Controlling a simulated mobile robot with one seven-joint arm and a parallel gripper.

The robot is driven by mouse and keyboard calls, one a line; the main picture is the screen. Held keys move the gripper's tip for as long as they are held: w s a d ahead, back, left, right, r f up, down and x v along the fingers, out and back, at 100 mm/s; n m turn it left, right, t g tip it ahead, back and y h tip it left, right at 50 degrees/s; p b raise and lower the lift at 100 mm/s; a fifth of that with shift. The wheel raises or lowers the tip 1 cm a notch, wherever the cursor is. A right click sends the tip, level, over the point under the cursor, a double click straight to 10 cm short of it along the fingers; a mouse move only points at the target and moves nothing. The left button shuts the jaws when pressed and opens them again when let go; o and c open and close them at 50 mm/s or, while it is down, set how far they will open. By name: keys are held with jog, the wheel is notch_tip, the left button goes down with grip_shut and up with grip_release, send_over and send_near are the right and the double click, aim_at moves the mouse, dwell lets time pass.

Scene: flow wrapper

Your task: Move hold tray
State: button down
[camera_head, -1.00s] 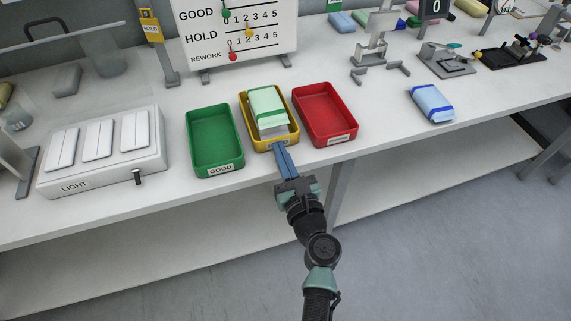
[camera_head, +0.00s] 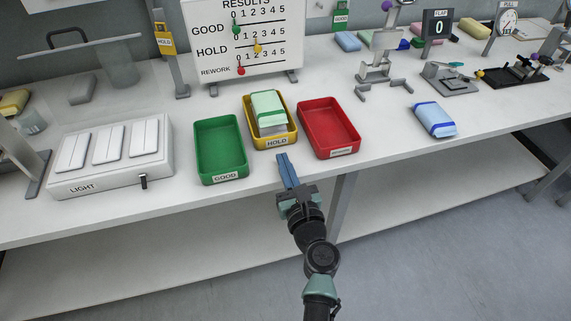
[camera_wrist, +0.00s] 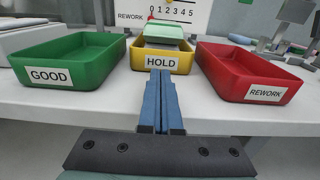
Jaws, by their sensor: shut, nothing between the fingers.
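The yellow hold tray (camera_head: 286,143) stands on the white table between the green and red trays. A light green and white pack (camera_head: 268,107) lies in it. In the wrist view the hold tray (camera_wrist: 142,58) is straight ahead, its HOLD label facing me, with the pack (camera_wrist: 165,32) partly seen inside. My gripper (camera_head: 282,158) is in front of the hold tray at the table's front edge, apart from it. Its blue fingers (camera_wrist: 160,75) are shut with nothing between them and point at the tray's label side.
The green GOOD tray (camera_head: 220,170) is close on the left and the red REWORK tray (camera_head: 341,147) close on the right. A light box (camera_head: 75,182) stands farther left. A blue pack (camera_head: 434,119) lies to the right. Bare table lies between the red tray and that pack.

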jog(key=v, duration=1)
jog(key=shift+p, duration=0.45)
jog(key=c, duration=1.6)
grip_release()
jog(key=shift+r, duration=0.15)
